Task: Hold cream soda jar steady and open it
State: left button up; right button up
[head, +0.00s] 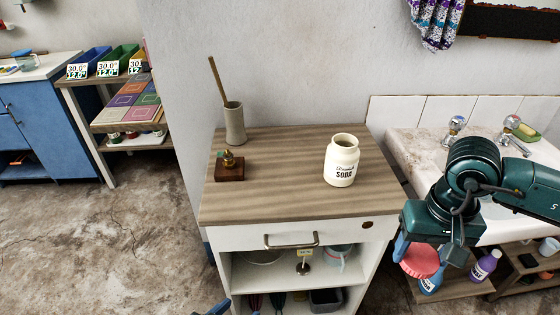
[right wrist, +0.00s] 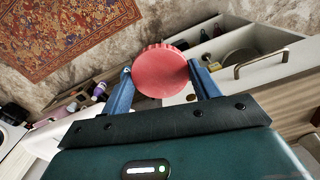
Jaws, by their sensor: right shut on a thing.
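The cream soda jar (head: 342,162), a cream-white jar with black SODA lettering, stands upright on the wood-topped cabinet. Its mouth is uncovered. My right gripper (head: 418,258) is shut on a round red lid (head: 420,262), off the cabinet's right front corner and well apart from the jar. In the right wrist view the lid (right wrist: 161,71) sits between the two blue fingers. Only a blue tip that seems to be of my left gripper (head: 218,307) shows at the bottom edge; its jaws are cut off. Nothing holds the jar.
On the cabinet top (head: 290,200) stand a grey cup (head: 234,124) with a wooden stick and a small wooden block (head: 229,171) with a brass piece. The stone trough (head: 420,150) with taps is at right. Bottles (head: 484,266) stand on a low shelf below. The cabinet's front top is clear.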

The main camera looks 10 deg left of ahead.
aim_at(342, 155)
jog(key=i+u, duration=0.1)
jog(key=u, duration=1.25)
jog(key=i+l, duration=0.15)
jog(key=l, duration=0.15)
jog(key=i+l, duration=0.1)
jog(key=l, duration=0.15)
jog(key=i+l+u, duration=0.1)
jog(key=l, duration=0.2)
